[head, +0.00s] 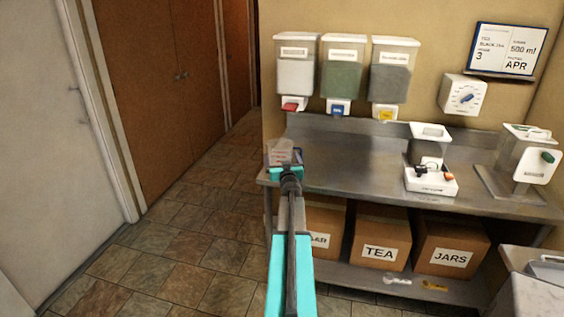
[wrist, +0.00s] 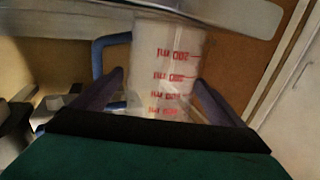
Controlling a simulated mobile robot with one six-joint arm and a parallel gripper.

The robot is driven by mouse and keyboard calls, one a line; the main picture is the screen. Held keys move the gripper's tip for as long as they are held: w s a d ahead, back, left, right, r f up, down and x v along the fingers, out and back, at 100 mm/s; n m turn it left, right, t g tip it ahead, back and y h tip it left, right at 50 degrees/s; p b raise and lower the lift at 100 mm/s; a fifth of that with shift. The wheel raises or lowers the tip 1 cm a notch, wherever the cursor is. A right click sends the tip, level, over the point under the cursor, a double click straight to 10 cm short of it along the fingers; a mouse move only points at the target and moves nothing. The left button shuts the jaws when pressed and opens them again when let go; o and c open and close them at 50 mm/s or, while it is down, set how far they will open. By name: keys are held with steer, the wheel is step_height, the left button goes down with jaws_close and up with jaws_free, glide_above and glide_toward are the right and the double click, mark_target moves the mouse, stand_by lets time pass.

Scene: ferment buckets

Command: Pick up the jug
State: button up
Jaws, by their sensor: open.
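The jug (wrist: 168,60) is a clear measuring jug with red ml markings and a blue handle, which shows on its left in the wrist view. In the head view the jug (head: 281,150) shows at the left end of the steel counter, partly hidden by my arm. My gripper (wrist: 160,88) is open, with one finger on each side of the jug's lower part in the picture. I cannot tell whether the fingers touch it. In the head view my gripper (head: 287,172) is mostly hidden behind my own wrist.
The steel counter (head: 340,175) carries a white dispenser device (head: 431,180) and another machine (head: 527,155) to the right. Wall dispensers (head: 343,70) hang above. Boxes (head: 380,237) stand on the shelf below. The tiled floor (head: 190,215) at left is clear.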

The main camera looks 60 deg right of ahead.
mark_target(281, 148)
steer(key=shift+x, duration=0.85)
steer(key=c, duration=0.8)
steer(key=shift+r, duration=0.15)
steer(key=shift+c, duration=0.2)
steer(key=s+a+r, duration=0.2)
steer(key=s+a, duration=0.2)
steer(key=a, duration=0.2)
steer(key=s+a+r+p, duration=0.1)
steer(key=s+a+r, duration=0.1)
steer(key=s+a, duration=0.3)
steer(key=shift+a+r, duration=0.35)
steer(key=shift+a, duration=0.75)
steer(key=shift+s, duration=0.1)
